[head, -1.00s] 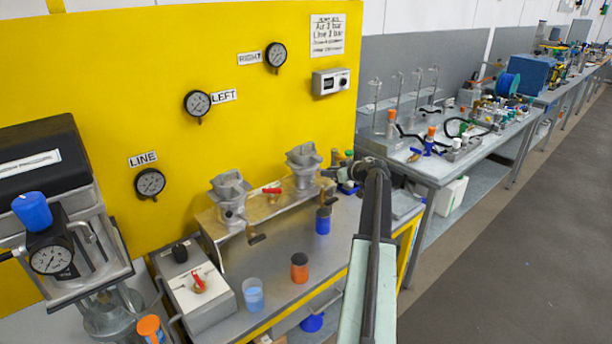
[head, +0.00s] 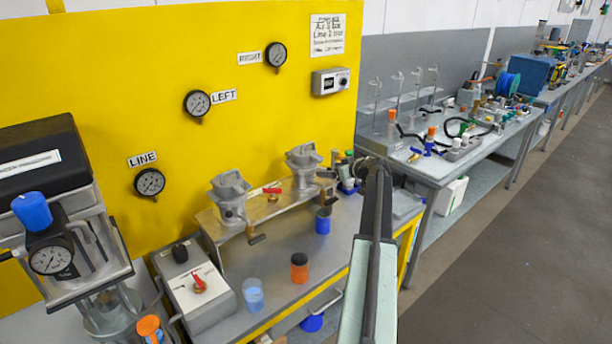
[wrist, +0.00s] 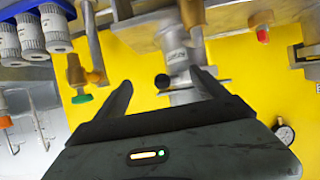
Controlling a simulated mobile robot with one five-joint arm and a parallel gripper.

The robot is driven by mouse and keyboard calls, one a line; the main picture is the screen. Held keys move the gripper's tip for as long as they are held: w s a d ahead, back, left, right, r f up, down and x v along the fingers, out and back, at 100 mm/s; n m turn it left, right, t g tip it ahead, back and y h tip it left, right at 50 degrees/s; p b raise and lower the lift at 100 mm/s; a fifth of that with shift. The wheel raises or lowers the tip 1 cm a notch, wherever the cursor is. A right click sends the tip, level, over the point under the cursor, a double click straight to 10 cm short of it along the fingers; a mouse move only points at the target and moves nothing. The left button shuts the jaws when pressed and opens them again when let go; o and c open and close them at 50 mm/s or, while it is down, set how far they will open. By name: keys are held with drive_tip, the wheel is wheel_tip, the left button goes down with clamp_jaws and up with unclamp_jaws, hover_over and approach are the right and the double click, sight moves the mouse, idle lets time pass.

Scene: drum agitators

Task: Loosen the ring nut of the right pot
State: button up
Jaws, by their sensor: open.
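The right pot (head: 303,165) is a grey metal vessel with a lobed top, upright on the metal bracket by the yellow panel. Its body (wrist: 175,52) shows inverted in the wrist view, beyond and between the fingertips, with a grey flat part (wrist: 188,96) and a black knob (wrist: 162,81) near it. I cannot make out the ring nut clearly. My gripper (wrist: 160,82) is open and empty, its dark fingers apart.
The left pot (head: 230,195) stands on the same bracket. A red-handled valve (head: 272,191) lies between the pots. A blue rack of white vials (wrist: 40,32) and a brass tap (wrist: 90,72) are near my gripper. Blue and orange cups (head: 299,266) stand on the bench.

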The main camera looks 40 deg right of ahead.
drive_tip(key=shift+s+r, duration=0.1)
drive_tip(key=p+v, duration=0.3)
drive_tip(key=v, duration=0.3)
drive_tip(key=shift+s, duration=0.4)
drive_tip(key=shift+a+r, duration=0.15)
